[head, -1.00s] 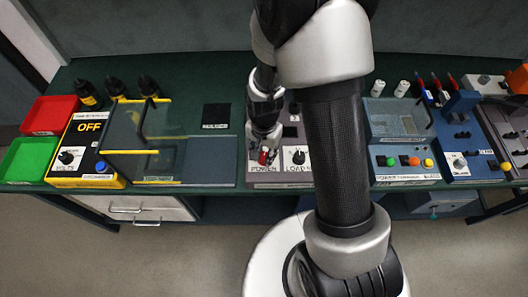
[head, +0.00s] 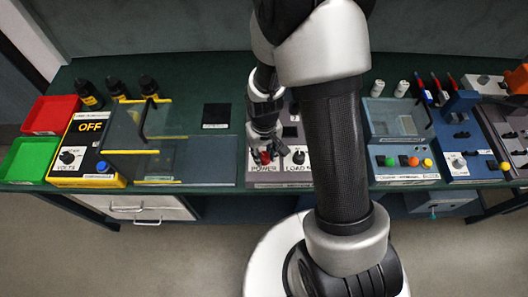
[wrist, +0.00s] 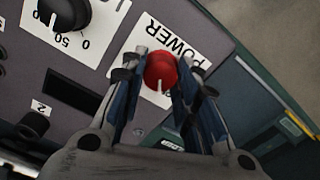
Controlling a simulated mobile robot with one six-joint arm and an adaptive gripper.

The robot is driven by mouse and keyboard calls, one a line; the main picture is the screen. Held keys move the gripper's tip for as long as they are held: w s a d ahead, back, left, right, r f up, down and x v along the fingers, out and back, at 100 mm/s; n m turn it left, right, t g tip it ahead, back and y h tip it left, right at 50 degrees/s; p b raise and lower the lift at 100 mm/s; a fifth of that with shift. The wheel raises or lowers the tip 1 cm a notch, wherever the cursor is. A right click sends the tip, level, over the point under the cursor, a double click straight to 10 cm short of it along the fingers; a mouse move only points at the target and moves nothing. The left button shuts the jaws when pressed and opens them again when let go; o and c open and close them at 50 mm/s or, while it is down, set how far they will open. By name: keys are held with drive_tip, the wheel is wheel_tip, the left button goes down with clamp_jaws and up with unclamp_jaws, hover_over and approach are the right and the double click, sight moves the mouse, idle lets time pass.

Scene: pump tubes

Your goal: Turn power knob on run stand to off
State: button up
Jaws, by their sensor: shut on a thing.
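The red power knob (wrist: 160,73) sits on the grey run stand panel (wrist: 110,93), beside a white label reading POWER (wrist: 168,42). A white pointer line shows on the knob. My gripper (wrist: 160,82) is shut on the knob, with one finger on each side of it in the wrist view. In the head view the red knob (head: 265,157) shows at my gripper (head: 266,155), low on the front of the run stand (head: 287,182). My arm hides part of the stand there.
A black load knob (wrist: 66,12) with a numbered scale is close to my gripper in the wrist view. A panel with coloured buttons (head: 414,161) is to the right.

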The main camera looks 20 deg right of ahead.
sight(264, 155)
drive_tip(key=shift+n, duration=1)
drive_tip(key=o, duration=1.1)
wheel_tip(264, 155, up, 12)
drive_tip(key=shift+r, duration=0.1)
